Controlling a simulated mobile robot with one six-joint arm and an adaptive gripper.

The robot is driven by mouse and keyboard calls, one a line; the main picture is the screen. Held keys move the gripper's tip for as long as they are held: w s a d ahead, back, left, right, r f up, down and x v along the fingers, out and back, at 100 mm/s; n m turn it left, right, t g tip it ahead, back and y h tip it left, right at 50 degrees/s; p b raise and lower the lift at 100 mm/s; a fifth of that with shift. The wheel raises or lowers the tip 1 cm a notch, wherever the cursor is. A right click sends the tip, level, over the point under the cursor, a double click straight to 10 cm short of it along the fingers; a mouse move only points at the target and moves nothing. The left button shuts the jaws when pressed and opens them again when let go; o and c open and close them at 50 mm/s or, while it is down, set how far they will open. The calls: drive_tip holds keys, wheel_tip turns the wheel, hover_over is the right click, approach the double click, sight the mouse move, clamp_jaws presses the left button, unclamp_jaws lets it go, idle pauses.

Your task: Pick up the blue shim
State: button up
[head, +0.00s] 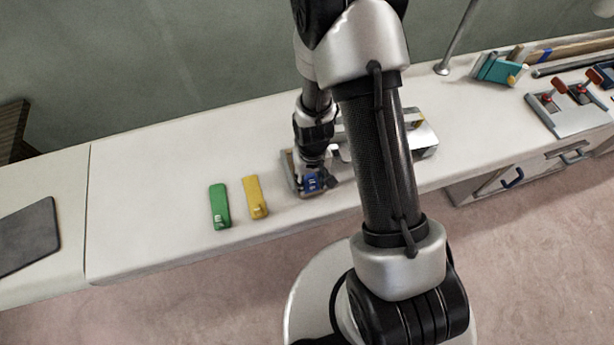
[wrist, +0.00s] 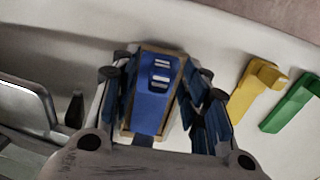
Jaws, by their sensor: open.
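The blue shim (head: 312,184) lies on the white bench, partly covered by my gripper (head: 314,176) in the head view. In the wrist view the blue shim (wrist: 150,110) lies between the two fingers of my gripper (wrist: 158,75), with white marks near its far end. Brown edging shows along its sides and far end. The fingers are open, one on each side of the shim.
A yellow shim (head: 255,197) and a green shim (head: 219,206) lie to the left on the bench (head: 150,225). A metal object (head: 421,138) stands close on the right, partly hidden by my arm. Clamps (head: 570,100) and a teal item (head: 499,69) are farther right.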

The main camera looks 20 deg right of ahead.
drive_tip(key=shift+f, duration=0.6)
drive_tip(key=shift+c, duration=0.3)
clamp_jaws()
